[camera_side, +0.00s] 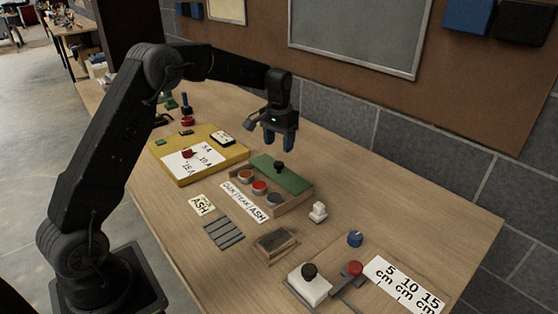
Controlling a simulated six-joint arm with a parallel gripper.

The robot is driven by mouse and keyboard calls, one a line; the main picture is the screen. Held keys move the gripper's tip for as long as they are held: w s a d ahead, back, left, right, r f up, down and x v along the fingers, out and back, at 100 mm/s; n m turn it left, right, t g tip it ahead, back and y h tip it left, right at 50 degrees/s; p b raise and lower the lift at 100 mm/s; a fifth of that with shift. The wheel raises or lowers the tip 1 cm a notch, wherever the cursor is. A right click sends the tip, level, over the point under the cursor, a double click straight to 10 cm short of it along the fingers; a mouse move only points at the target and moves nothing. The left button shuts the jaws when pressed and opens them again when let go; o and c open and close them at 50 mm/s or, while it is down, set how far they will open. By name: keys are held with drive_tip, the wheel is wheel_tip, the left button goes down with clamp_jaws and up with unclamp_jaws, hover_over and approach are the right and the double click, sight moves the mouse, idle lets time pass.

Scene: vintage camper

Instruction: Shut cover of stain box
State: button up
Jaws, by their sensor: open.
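The stain box (285,205) is a low wooden box on the bench in the middle of the view. Three round stain pots, one of them red (259,186), show uncovered along its front. Its green cover (292,181) with a black knob (280,167) is at the back of the box, leaving the pots exposed. I cannot tell its exact tilt. A label strip (244,202) reading OAK, TEAK, ASH lies in front of the box. My gripper (279,139) points down with blue fingers apart and empty, above and behind the cover, not touching it.
A yellow board (238,153) with a number card sits left of the box. A small ASH card (201,204), grey slats (223,232) and a dark-topped wooden block (275,243) lie in front. A white stamp-like piece (318,212) stands to the right.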

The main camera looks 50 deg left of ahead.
sight(279, 163)
wheel_tip(279, 163, down, 7)
drive_tip(key=shift+r, duration=0.15)
clamp_jaws()
idle(0.7)
